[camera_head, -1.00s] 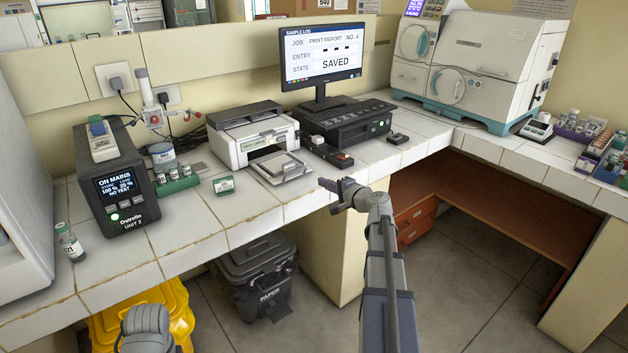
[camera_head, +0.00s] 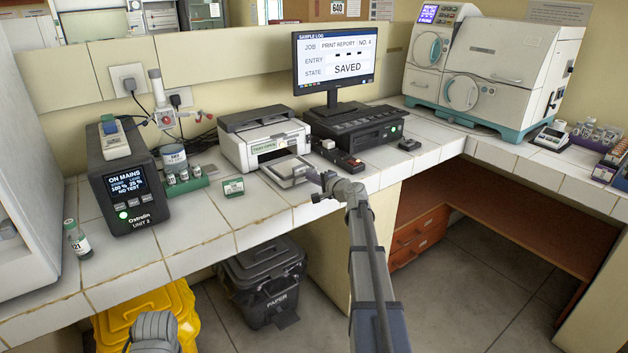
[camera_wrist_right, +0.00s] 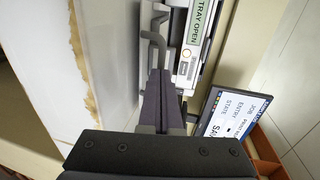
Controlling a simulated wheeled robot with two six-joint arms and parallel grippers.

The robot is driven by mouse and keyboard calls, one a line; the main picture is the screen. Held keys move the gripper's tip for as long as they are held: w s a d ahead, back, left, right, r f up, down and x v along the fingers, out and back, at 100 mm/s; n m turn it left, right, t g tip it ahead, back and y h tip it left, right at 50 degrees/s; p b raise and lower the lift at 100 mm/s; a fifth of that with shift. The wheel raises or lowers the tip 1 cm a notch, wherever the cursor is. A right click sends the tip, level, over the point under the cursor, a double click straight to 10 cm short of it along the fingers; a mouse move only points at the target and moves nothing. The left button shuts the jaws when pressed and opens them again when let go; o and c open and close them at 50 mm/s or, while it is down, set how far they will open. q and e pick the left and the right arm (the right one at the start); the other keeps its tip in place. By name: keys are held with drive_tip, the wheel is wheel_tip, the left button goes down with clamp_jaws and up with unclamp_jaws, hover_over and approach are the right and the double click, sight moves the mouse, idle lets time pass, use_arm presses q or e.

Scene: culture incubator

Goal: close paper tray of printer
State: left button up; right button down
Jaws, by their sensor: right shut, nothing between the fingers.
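The white printer (camera_head: 262,137) stands on the tiled counter, with a label reading TRAY OPEN on its front. Its paper tray (camera_head: 287,172) sticks out from the front toward the counter edge. My right gripper (camera_head: 320,187) is shut and empty, just right of and in front of the tray's outer end. In the right wrist view the shut fingers (camera_wrist_right: 160,85) point toward the tray (camera_wrist_right: 152,48), and part of the tray is hidden behind them. I cannot tell whether they touch it. My left gripper (camera_head: 153,330) is at the bottom left, only partly seen, below counter level.
A monitor (camera_head: 335,68) stands on a black unit (camera_head: 355,122) right of the printer. Small black-and-red items sit right of the tray. A green card (camera_head: 233,187) and a vial rack (camera_head: 185,184) stand to its left. Bins are below the counter.

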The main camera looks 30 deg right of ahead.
sight(290, 170)
drive_tip(key=r+x, duration=0.1)
drive_tip(key=x, duration=0.8)
drive_tip(key=r+x, duration=0.1)
drive_tip(key=x, duration=0.3)
drive_tip(key=shift+w+r, duration=0.3)
drive_tip(key=shift+w, duration=0.3)
use_arm(q)
drive_tip(key=shift+s, duration=0.1)
use_arm(e)
drive_tip(key=shift+w+r, duration=0.15)
use_arm(q)
drive_tip(key=shift+r, duration=0.1)
use_arm(e)
drive_tip(key=shift+a, duration=0.1)
drive_tip(key=shift+s, duration=0.45)
drive_tip(key=p+v, duration=0.1)
drive_tip(key=v, duration=0.4)
drive_tip(key=shift+w+r, duration=0.1)
drive_tip(key=p+v, duration=0.2)
drive_tip(key=v, duration=0.6)
drive_tip(key=shift+s, duration=0.4)
use_arm(q)
drive_tip(key=d+r, duration=0.2)
drive_tip(key=shift+s+r, duration=0.4)
